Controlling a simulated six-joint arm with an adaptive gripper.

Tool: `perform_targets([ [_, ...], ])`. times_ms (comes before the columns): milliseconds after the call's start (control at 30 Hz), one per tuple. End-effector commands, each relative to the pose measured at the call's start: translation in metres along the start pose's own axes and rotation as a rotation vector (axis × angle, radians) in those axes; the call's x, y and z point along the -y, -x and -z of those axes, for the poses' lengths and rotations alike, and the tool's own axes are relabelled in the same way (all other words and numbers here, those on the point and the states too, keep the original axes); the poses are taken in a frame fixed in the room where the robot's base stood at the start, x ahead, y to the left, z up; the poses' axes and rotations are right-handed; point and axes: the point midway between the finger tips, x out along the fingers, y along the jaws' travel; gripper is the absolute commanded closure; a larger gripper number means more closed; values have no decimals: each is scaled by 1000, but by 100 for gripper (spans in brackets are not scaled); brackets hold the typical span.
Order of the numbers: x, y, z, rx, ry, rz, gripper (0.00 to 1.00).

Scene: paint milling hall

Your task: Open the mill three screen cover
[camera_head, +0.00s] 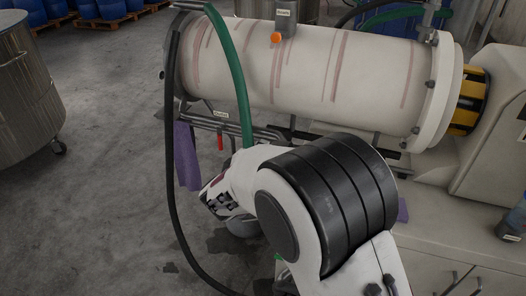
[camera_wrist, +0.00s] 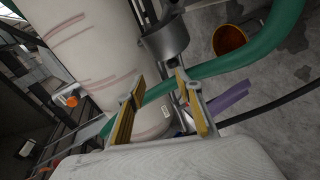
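The mill (camera_head: 310,70) is a white horizontal cylinder with reddish streaks, and it also shows in the wrist view (camera_wrist: 85,45). I cannot tell which part is the mill three screen cover; the labels are too small to read. A grey metal fitting (camera_head: 285,20) with an orange knob (camera_head: 276,37) sits on top of the mill. A red handle (camera_head: 220,140) hangs below its left end. My gripper (camera_wrist: 162,108) is open in the wrist view, its yellow-padded fingers apart with nothing gripped between them.
A green hose (camera_head: 241,80) and a black hose (camera_head: 172,150) hang at the mill's left end. The green hose (camera_wrist: 220,65) passes behind my fingers. A purple cloth (camera_head: 186,155) hangs below. A steel drum (camera_head: 28,90) stands left, with open floor between.

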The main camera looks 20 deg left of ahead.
Motion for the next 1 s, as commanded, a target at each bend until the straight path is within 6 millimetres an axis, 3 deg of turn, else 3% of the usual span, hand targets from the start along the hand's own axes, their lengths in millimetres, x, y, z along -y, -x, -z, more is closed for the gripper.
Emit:
perform_targets([
  [200,0,14,0,1,0,-1,65],
  [533,0,16,-1,1,0,0,65],
  [567,0,16,-1,1,0,0,68],
  [700,4,16,1,0,4,3,100],
  [900,25,11,5,3,19,23,100],
  [1000,30,10,6,8,-53,28,100],
])
